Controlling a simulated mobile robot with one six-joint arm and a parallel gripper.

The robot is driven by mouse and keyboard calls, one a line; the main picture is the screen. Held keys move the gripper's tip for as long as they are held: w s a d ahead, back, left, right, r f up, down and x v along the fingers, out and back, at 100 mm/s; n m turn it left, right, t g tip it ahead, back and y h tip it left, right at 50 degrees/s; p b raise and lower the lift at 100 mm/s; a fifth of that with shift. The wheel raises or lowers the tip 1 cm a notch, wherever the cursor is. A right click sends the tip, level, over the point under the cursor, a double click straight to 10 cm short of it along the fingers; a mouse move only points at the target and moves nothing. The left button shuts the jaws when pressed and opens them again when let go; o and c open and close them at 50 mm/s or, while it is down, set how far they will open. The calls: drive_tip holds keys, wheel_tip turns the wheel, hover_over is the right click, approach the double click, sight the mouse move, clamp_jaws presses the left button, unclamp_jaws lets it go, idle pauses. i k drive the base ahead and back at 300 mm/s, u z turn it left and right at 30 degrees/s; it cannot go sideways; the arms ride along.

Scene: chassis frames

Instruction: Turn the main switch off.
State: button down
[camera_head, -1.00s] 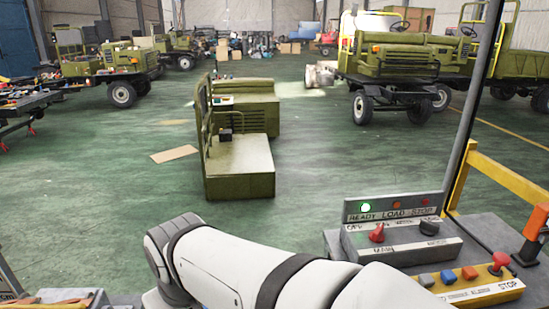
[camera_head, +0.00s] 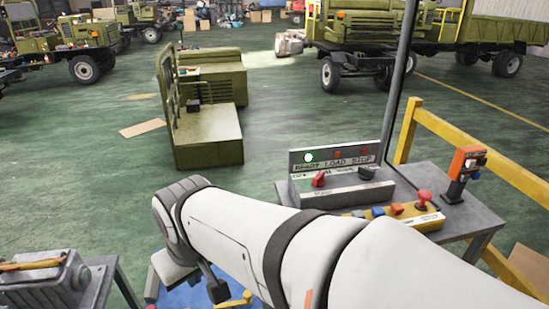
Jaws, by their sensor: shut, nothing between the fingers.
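The control panel (camera_head: 346,188) stands on a grey table at the right. It carries a red rotary knob (camera_head: 318,179) at its left and a dark knob (camera_head: 366,173) at its right. The red knob appears to be the main switch, but its label is too small to read now, and its exact setting is unclear. Above it, a green lamp (camera_head: 309,157) is lit over the word READY. My white arm crosses the foreground from the lower right, in front of the panel's lower edge, and bends down at its left end. I cannot make out my gripper's fingertips.
A yellow button box (camera_head: 432,222) with a red mushroom button lies in front of the panel, partly behind my arm. An orange device (camera_head: 465,165) stands at the table's (camera_head: 478,214) right. A dark post and yellow rail stand behind. Green floor is open beyond.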

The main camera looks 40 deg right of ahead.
sight(318, 181)
drive_tip(key=z, duration=3.25)
drive_tip(key=k, duration=1)
drive_tip(key=u, duration=0.95)
drive_tip(key=i, duration=1)
drive_tip(key=u, duration=0.05)
